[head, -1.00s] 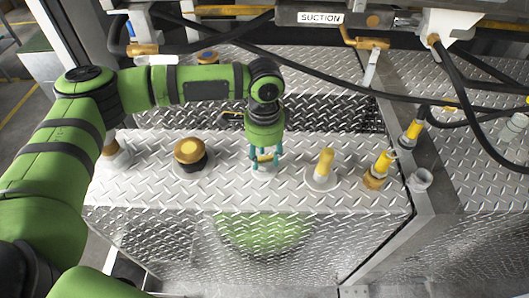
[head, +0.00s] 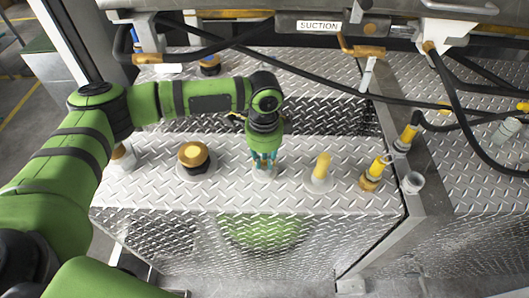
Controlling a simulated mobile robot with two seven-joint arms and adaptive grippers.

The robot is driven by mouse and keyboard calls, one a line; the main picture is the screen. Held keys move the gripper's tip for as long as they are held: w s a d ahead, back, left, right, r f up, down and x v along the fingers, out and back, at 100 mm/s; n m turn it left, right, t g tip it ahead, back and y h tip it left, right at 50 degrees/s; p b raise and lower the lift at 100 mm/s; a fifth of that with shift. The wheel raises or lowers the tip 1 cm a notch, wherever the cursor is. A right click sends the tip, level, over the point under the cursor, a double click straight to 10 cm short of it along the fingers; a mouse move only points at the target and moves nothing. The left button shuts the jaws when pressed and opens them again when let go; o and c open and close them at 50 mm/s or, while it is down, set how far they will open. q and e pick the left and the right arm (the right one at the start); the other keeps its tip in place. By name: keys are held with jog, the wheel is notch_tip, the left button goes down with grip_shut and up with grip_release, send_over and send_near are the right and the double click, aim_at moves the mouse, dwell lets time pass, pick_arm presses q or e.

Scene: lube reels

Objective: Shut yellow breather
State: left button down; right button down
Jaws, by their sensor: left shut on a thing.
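My left gripper (head: 264,163) points down at a small fitting with a pale round base (head: 264,174) on the diamond-plate tank top (head: 230,195). Its teal fingers are closed around the fitting's top and hide most of it. This looks like the yellow breather, but little yellow shows between the fingers now. To its right stands an upright yellow post-like fitting (head: 321,167) on a round base, apart from the gripper. To its left is a round yellow cap (head: 193,154) on a black neck. My right gripper is out of view.
Yellow-collared hose fittings (head: 372,175) and an open grey pipe stub (head: 412,183) stand at the tank's right edge. Black hoses (head: 310,80) cross behind the gripper, below the SUCTION label (head: 319,26). The plate's front strip is clear.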

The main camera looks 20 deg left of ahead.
aim_at(264, 162)
pick_arm(q)
jog(key=c, duration=1.1)
grip_release()
jog(key=shift+c, duration=0.2)
jog(key=shift+r, duration=0.15)
notch_tip(264, 162, up, 12)
